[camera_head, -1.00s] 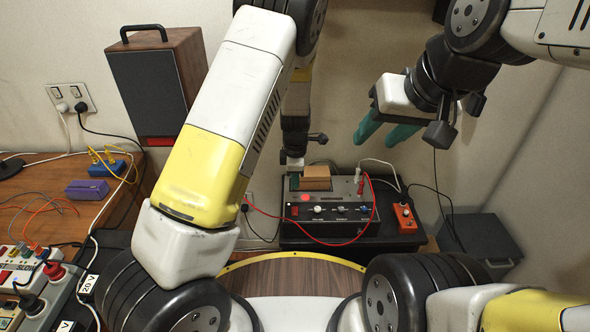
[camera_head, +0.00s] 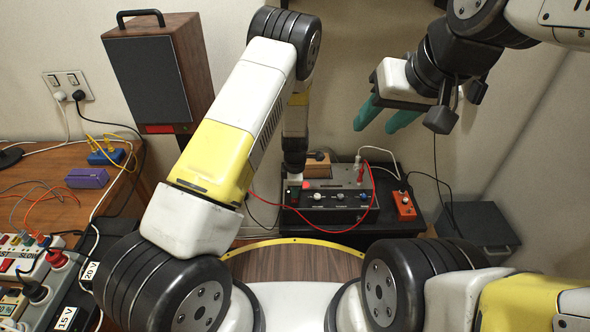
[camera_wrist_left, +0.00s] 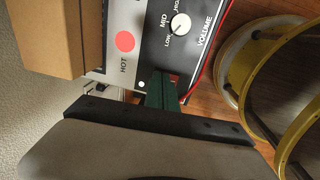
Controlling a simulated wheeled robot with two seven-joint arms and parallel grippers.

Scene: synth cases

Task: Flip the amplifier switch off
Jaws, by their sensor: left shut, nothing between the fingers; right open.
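The amplifier (camera_head: 345,203) is a dark box with a grey control panel, knobs and a lit red "HOT" lamp (camera_wrist_left: 125,41), standing on a black stand beyond my base. A dark red switch (camera_wrist_left: 174,79) shows partly at the lower panel edge in the left wrist view; my fingers hide part of it and its position cannot be told. My left gripper (camera_wrist_left: 162,93) is shut and empty, its green fingertips at or very near the switch; contact cannot be told. My right gripper (camera_head: 386,120) is open and empty, up in the air to the right of the amplifier.
A brown box (camera_wrist_left: 42,38) sits on the amplifier, close beside my left gripper. A red cable (camera_head: 378,190) loops around the panel's right side. An orange pedal (camera_head: 404,206) lies to the right. A tall speaker (camera_head: 158,78) and a cluttered desk (camera_head: 120,190) are at left.

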